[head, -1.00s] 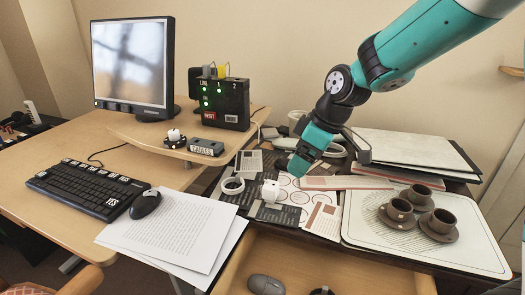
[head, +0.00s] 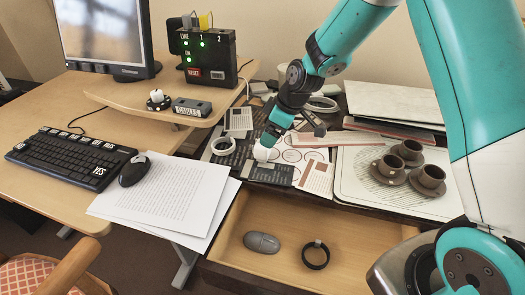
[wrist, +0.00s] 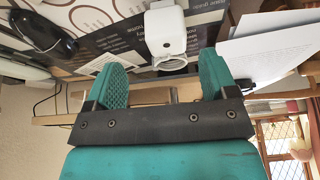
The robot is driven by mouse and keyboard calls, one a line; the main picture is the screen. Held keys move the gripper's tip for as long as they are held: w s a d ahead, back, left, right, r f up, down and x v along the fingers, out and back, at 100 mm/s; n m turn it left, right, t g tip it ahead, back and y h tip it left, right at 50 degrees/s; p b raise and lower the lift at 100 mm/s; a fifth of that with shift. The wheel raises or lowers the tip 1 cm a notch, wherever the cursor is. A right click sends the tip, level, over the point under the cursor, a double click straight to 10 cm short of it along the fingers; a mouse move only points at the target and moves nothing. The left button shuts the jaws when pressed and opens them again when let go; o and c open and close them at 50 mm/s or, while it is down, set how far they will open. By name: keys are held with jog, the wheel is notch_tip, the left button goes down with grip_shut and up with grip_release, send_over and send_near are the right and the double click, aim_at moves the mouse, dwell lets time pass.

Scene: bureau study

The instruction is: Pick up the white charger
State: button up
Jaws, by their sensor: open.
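The white charger (head: 261,154) lies on the printed papers on the dark desk, partly hidden by my gripper (head: 271,139) in the head view. In the wrist view the charger (wrist: 166,33) is a white block with a rounded end, just beyond the fingertips and roughly midway between them. My gripper (wrist: 162,72) is open there, with a green pad on each side and nothing held between them. I cannot tell whether either finger touches the charger.
A tray (head: 352,185) with brown cups (head: 389,165) is to the right. An open drawer (head: 285,220) below holds a grey mouse (head: 262,242) and a dark ring (head: 315,254). Loose white sheets (head: 165,195) lie front left.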

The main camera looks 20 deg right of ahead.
aim_at(263, 152)
jog(key=x, duration=0.5)
jog(key=shift+s+a, duration=0.2)
jog(key=shift+a, duration=0.2)
jog(key=c, duration=1)
